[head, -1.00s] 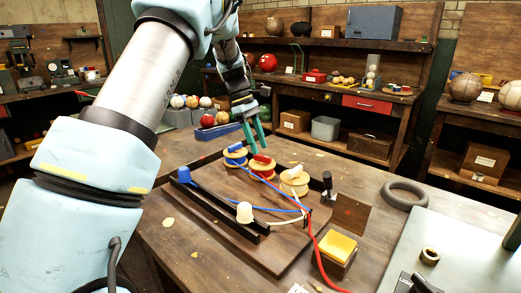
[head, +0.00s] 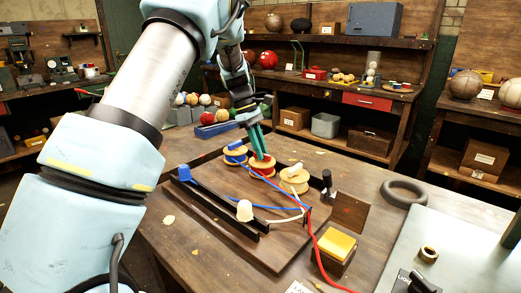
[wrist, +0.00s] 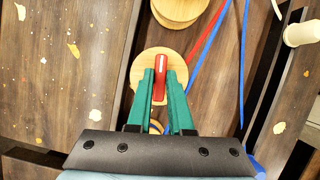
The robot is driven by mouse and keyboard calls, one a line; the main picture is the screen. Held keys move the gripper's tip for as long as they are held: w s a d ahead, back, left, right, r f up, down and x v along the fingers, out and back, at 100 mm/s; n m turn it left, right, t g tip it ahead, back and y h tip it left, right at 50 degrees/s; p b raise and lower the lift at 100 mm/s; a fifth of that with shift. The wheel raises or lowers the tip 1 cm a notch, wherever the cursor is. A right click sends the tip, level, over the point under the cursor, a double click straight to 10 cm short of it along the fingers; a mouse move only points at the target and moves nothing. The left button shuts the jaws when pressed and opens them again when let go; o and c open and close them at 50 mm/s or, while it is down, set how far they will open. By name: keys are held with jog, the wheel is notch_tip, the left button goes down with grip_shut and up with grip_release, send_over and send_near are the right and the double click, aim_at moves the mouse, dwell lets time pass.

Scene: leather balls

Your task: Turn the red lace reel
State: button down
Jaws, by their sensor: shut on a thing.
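The red lace reel (head: 262,171) is the middle one of three wooden reels on the board (head: 285,255). It has a red handle (wrist: 160,76) on top, and its red lace (head: 315,235) runs off to the front right. My gripper (head: 258,157) points down at this reel with green fingers, which also show in the wrist view (wrist: 159,85). The fingers are shut on the red handle, one on each side. The blue-lace reel (head: 235,153) stands to the left and the white-lace reel (head: 294,179) to the right.
A blue peg (head: 185,173) and a white peg (head: 244,210) stand near the black rails. A black post (head: 327,183) rises at the board's right.

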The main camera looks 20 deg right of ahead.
jog(key=shift+r, duration=0.1)
dwell(0.6)
jog(key=shift+w+m+g+y+p, duration=0.1)
jog(key=shift+m+g+y+p, duration=0.2)
jog(key=shift+m+p, duration=0.75)
jog(key=m+y+p, duration=0.1)
jog(key=m, duration=0.2)
jog(key=shift+d+m+p, duration=0.15)
jog(key=shift+m+p, duration=0.2)
jog(key=shift+p, duration=0.05)
jog(key=m+y+p, duration=0.1)
jog(key=m, duration=0.2)
jog(key=m+y+p, duration=0.1)
jog(key=m, duration=0.2)
jog(key=shift+d+y, duration=0.2)
jog(key=shift+y, duration=0.2)
jog(key=m+t+y, duration=0.1)
jog(key=m, duration=0.5)
jog(key=shift+d+m+t+y, duration=0.15)
jog(key=shift+m+t+y, duration=0.25)
jog(key=m, duration=0.1)
jog(key=m+t, duration=0.1)
jog(key=m, duration=0.1)
jog(key=shift+s+m+y, duration=0.2)
jog(key=shift+m+y, duration=0.1)
jog(key=shift+s+m+t, duration=0.1)
jog(key=shift+m+t, duration=0.7)
jog(key=shift+m, duration=0.9)
